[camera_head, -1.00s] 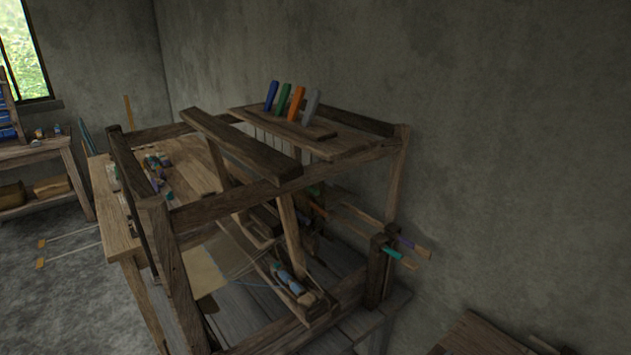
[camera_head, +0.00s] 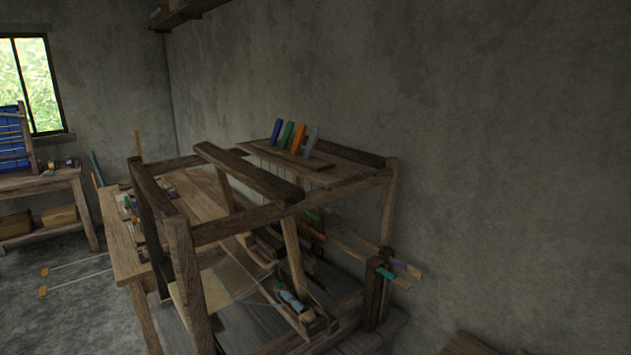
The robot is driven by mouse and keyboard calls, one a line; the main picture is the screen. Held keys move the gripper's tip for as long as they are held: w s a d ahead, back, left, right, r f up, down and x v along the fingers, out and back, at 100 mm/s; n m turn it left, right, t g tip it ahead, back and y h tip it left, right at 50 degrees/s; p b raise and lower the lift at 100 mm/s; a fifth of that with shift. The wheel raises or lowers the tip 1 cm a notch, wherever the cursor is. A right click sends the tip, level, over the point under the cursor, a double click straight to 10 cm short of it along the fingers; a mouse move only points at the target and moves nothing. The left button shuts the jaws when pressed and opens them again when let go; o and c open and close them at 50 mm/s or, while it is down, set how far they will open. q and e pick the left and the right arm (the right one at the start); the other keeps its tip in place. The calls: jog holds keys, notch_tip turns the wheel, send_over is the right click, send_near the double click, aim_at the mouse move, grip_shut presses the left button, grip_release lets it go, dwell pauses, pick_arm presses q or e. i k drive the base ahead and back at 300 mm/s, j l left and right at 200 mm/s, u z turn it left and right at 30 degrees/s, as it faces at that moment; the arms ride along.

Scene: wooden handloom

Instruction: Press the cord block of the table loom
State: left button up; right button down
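The wooden table loom (camera_head: 183,262) stands in the middle of the head view, against the grey wall. On its top board (camera_head: 342,172) several coloured levers stand in a row: blue (camera_head: 275,132), green (camera_head: 287,135), orange (camera_head: 299,139) and grey (camera_head: 312,142). I cannot tell which part is the cord block. Cords and a blue-wrapped piece (camera_head: 290,300) lie low inside the frame. Neither of my grippers is in view.
A wooden table (camera_head: 122,240) with small coloured pieces adjoins the loom on the left. A bench (camera_head: 60,182) with a blue rack (camera_head: 14,140) stands at the far left below the window. Coloured-ended sticks (camera_head: 395,277) jut out on the loom's right. Floor shows at lower left.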

aim_at(246, 239)
jog(key=k+z, duration=0.1)
jog(key=z, duration=0.25)
jog(key=k+z, duration=0.1)
jog(key=z, duration=0.2)
jog(key=k+l+z, duration=0.1)
jog(key=z, duration=0.25)
jog(key=j+z, duration=0.7)
jog(key=k+j, duration=0.1)
jog(key=j, duration=1)
jog(key=k+j, duration=0.15)
jog(key=j, duration=0.35)
jog(key=k+j, duration=0.1)
jog(key=j, duration=0.45)
jog(key=k+j, duration=0.1)
jog(key=j, duration=1)
jog(key=k+j, duration=0.65)
jog(key=j, duration=0.15)
